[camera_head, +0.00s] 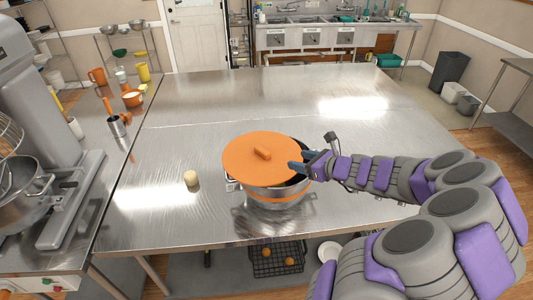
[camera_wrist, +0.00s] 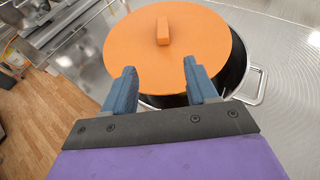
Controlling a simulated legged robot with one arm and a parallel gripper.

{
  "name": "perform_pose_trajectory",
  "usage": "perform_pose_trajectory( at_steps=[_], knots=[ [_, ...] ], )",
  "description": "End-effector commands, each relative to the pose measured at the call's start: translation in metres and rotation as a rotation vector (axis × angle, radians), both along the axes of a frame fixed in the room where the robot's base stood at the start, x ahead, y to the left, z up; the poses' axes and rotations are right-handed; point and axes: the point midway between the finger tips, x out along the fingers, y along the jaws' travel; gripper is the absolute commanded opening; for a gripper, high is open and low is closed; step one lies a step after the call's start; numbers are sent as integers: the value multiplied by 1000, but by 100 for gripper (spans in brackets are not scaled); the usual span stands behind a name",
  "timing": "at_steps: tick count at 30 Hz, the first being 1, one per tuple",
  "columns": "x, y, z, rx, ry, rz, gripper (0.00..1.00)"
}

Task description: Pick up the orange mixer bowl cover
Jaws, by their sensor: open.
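The orange mixer bowl cover (camera_head: 251,163) is a flat round lid with a small block handle (camera_head: 263,153) at its middle. It rests off-centre over a steel bowl (camera_head: 277,191), leaving part of the dark opening bare on the right. In the wrist view the cover (camera_wrist: 150,60) fills the upper middle, with its handle (camera_wrist: 163,31) beyond my fingertips. My gripper (camera_head: 298,160) is at the cover's right edge. In the wrist view my gripper (camera_wrist: 158,75) is open and empty, its two blue fingers apart near the cover's near edge. I cannot tell whether they touch it.
A small pale round object (camera_head: 191,178) sits on the steel table (camera_head: 190,135) left of the bowl. A large grey mixer (camera_head: 45,130) stands at the left. Orange containers (camera_head: 132,98) and a cup (camera_head: 117,126) are at the back left. The table behind the bowl is clear.

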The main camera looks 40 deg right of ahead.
Motion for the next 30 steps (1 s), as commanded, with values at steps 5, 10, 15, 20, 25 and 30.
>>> perform_pose_trajectory(
  at_steps=[5,10,15,20,25,30],
  knots=[
    [-1,-9,-6,37,-1,-64,57],
    [24,-10,-19,44,0,-59,57],
    [48,-17,-32,44,0,-61,57],
    [72,-15,-42,46,1,-57,57],
    [93,-9,-48,40,0,-57,57],
    [103,-3,-49,36,-1,-59,57]
  ],
)
